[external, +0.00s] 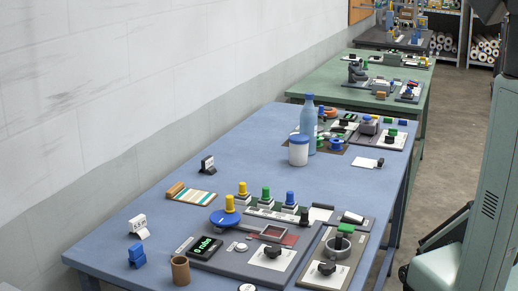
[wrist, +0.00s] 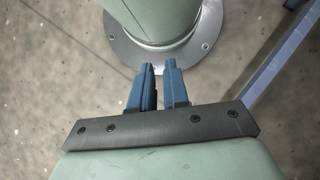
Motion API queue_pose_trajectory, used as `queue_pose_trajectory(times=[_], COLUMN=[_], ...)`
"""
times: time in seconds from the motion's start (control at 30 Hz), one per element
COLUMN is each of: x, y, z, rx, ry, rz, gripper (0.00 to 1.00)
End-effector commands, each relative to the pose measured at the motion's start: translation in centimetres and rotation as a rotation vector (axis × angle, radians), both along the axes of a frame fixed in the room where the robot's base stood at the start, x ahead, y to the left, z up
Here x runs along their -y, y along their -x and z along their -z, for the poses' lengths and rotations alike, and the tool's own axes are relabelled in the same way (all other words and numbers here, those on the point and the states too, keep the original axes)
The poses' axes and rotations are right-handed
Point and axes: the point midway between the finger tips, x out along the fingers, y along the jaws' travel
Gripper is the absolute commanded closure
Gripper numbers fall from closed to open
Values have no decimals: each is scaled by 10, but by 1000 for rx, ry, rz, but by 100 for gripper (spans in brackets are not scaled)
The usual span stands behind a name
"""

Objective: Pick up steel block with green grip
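The steel block with green grip (external: 266,196) stands upright in the middle of a row of three on the blue table. A yellow-gripped block (external: 243,191) is to its left and a blue-gripped block (external: 290,200) to its right. In the external view my arm is at the right edge, off the table; the fingers cannot be made out there.
Around the blocks are a blue disc (external: 224,219), a green-lit display (external: 203,248), a red-framed tray (external: 273,233) and black knobs. A white jar (external: 298,151) and blue bottle (external: 308,120) stand behind. The table edge (wrist: 275,62) shows at right in the wrist view.

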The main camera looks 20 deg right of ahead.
Motion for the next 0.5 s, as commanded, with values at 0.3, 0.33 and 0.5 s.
queue_pose_trajectory(times=[0.3, 0.33, 0.5], x=[0, 0, 0], y=[0, 0, 0], z=[0, 0, 0], rx=[0, 0, 0], ry=[0, 0, 0], rz=[0, 0, 0], gripper=[54, 51, 35])
